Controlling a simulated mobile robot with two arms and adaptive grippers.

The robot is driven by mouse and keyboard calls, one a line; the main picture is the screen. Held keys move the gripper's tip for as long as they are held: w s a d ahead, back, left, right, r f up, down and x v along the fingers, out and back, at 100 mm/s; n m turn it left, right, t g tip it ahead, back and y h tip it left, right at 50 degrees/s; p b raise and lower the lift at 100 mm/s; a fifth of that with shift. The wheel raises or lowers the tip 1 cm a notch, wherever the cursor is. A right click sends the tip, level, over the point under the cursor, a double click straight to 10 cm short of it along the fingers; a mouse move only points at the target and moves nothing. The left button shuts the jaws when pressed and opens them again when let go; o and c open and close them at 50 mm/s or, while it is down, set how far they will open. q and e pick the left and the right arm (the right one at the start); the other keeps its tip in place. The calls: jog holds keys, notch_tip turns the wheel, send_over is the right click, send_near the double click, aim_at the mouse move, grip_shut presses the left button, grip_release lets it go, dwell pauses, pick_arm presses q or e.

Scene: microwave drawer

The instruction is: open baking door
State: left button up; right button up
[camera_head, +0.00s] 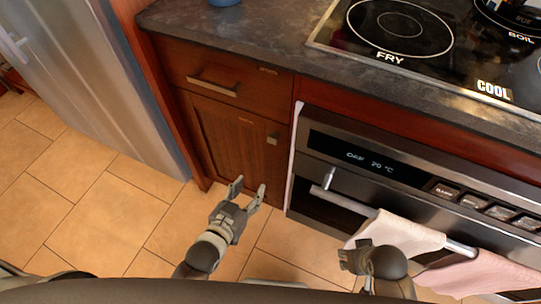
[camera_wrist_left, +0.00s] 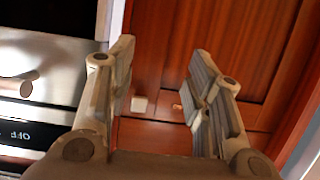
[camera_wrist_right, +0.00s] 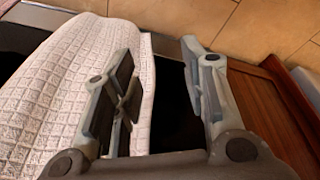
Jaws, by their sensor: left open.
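The oven (camera_head: 365,160) has a dark door below a panel reading "OFF", and the door looks closed. Its metal bar handle (camera_head: 345,203) runs across the door top, with a white towel (camera_head: 400,237) and a pink towel (camera_head: 480,272) hanging over it. My left gripper (camera_head: 248,188) is open and empty, in front of the wooden cabinet, left of the handle. The handle's end (camera_wrist_left: 18,86) shows in the left wrist view. My right gripper (camera_head: 356,256) is by the white towel. In the right wrist view its fingers (camera_wrist_right: 160,60) are apart, the towel (camera_wrist_right: 85,75) beside one finger.
A wooden cabinet (camera_head: 225,135) with a drawer handle (camera_head: 212,86) and a small knob (camera_head: 272,138) stands left of the oven. A grey fridge (camera_head: 95,75) is at the far left. The cooktop (camera_head: 400,30) is set in the dark counter (camera_head: 235,40). The tiled floor (camera_head: 100,205) is clear at left.

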aim_at(271, 141)
pick_arm(q)
notch_tip(271, 141, up, 9)
jog(key=d+t+h+b, duration=0.2)
jog(key=t+b, duration=0.1)
jog(key=b, duration=0.3)
jog(key=x, duration=0.7)
jog(key=a+b+x, duration=0.1)
jog(key=x, duration=0.2)
jog(key=shift+w+f, duration=0.15)
jog(key=shift+w, duration=0.2)
jog(key=shift+w+d, duration=0.25)
jog(key=shift+w, duration=0.2)
pick_arm(e)
jog(key=shift+w+a+r+t+y, duration=0.15)
jog(key=shift+w+r+t, duration=0.3)
jog(key=shift+r, duration=0.25)
jog(key=shift+w+a+r+t+y, duration=0.1)
jog(key=shift+w+a+r+t, duration=0.05)
jog(key=shift+w+r+t, duration=0.45)
jog(key=shift+w+a+r+t+y, duration=0.15)
jog(key=shift+w+r+t, duration=0.2)
jog(key=shift+r, duration=0.45)
pick_arm(q)
jog(key=shift+c, duration=0.4)
grip_shut()
